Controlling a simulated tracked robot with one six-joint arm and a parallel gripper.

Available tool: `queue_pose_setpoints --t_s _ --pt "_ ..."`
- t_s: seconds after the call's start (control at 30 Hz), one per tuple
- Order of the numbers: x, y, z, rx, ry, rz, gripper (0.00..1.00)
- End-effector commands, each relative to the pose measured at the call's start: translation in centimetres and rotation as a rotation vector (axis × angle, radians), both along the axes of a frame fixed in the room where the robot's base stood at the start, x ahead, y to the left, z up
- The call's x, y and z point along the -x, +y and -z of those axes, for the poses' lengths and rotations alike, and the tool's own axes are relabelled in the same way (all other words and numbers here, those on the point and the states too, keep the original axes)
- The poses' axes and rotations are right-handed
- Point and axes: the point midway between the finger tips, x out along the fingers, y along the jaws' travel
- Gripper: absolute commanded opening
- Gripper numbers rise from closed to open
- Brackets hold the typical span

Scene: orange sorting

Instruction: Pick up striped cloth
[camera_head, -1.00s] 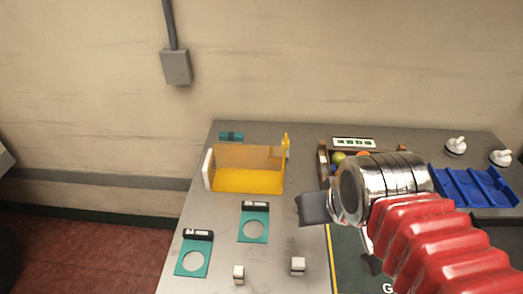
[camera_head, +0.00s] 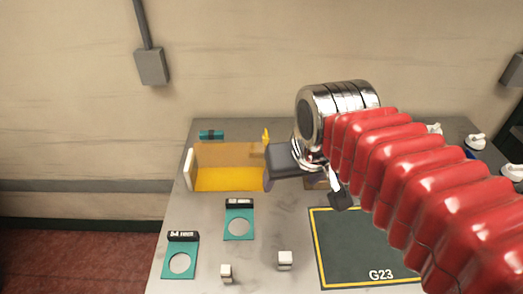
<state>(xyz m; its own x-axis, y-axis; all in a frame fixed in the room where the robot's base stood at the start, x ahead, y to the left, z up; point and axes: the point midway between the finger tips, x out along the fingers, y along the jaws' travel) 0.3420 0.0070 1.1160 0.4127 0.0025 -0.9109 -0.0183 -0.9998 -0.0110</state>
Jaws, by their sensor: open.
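I cannot make out a striped cloth for certain in the head view. A small teal item with a dark band (camera_head: 211,134) lies at the back left of the table, too small to identify. My gripper (camera_head: 305,182) is open, with its dark fingers apart and nothing seen between them. It is over the back middle of the table, just right of the yellow open box (camera_head: 228,180), and one finger overlaps the box's right end in the picture. My red-sleeved arm hides much of the table's right side.
A dark mat marked G23 (camera_head: 350,245) lies front right. White knobbed items (camera_head: 475,142) stand at the far right. A wall is behind.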

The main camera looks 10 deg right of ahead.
Motion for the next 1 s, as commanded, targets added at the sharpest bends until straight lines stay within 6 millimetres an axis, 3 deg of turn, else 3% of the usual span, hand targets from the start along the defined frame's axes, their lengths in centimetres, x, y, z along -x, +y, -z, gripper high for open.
queue_pose_setpoints --t_s 0.17,0.5,1.0 --pt "-3.4 -0.1 -1.5 -0.006 0.048 0.019 0.81" --pt "-9.9 -0.1 -3.3 -0.018 0.132 0.052 0.81" --pt "-19.6 -0.1 -2.7 -0.029 0.257 0.102 0.81"
